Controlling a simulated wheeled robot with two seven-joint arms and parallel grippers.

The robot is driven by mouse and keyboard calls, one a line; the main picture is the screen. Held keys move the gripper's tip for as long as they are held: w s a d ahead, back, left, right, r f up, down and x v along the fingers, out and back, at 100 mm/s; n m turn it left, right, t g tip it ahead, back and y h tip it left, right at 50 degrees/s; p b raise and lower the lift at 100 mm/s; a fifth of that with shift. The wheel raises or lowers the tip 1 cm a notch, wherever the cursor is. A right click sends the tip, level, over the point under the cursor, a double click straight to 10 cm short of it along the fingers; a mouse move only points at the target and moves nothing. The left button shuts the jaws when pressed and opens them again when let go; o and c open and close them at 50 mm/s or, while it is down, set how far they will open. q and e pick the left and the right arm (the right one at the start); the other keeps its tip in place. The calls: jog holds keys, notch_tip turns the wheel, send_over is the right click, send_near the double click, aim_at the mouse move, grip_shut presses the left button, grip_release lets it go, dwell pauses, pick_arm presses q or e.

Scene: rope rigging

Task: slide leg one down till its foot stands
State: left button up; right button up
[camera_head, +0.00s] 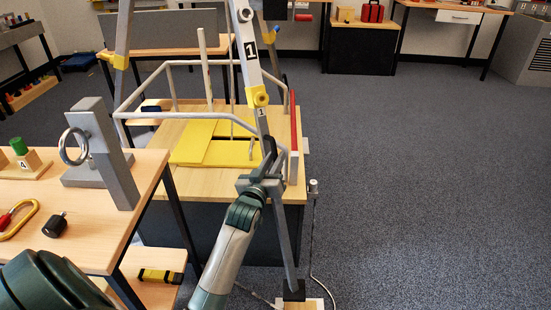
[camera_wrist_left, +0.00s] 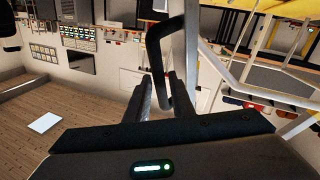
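Leg one (camera_head: 249,50) is a grey metal leg marked 1, slanting down through a yellow clamp (camera_head: 258,97). Its thinner lower section (camera_head: 283,239) runs down to a black foot (camera_head: 292,290). The foot is over a pale wooden pad (camera_head: 304,304) on the floor; I cannot tell whether they touch. My left gripper (camera_head: 266,172) is at the lower section, below the clamp. In the left wrist view, the left gripper (camera_wrist_left: 160,98) has its fingers close on both sides of a dark handle (camera_wrist_left: 154,55) beside the leg (camera_wrist_left: 191,60). My right gripper is not in view.
A wooden platform (camera_head: 285,217) with yellow panels (camera_head: 195,142) and a grey rail stands behind the leg. A workbench (camera_head: 150,165) at left holds a grey post with a ring (camera_head: 103,150) and a yellow carabiner (camera_head: 20,222). A cable lies near the foot. Open carpet is at right.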

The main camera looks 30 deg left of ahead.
pick_arm(q)
jog(key=shift+w+a, duration=0.1)
jog(key=shift+w, duration=0.45)
